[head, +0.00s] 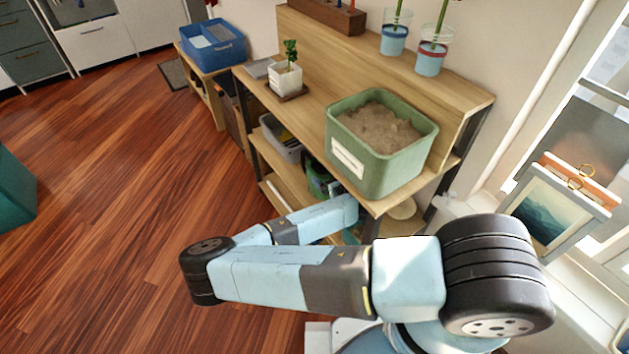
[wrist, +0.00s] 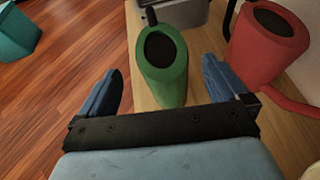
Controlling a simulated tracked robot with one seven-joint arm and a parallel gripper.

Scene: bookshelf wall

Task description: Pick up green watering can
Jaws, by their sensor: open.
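The green watering can (wrist: 165,75) stands on a wooden shelf in the wrist view, its dark round opening facing up. My gripper (wrist: 163,88) is open, with one blue finger to the left of the can and one to the right. The can's body reaches between the fingers, with gaps on both sides, and nothing is gripped. In the head view a small part of the green can (head: 316,183) shows on a lower shelf, mostly hidden behind the planter shelf and my arm.
A red watering can (wrist: 268,45) stands close to the right finger. A grey bin (wrist: 185,10) is behind the green can. Above, a green planter box (head: 375,170) of soil sits on the bench top. The wooden floor at left is open.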

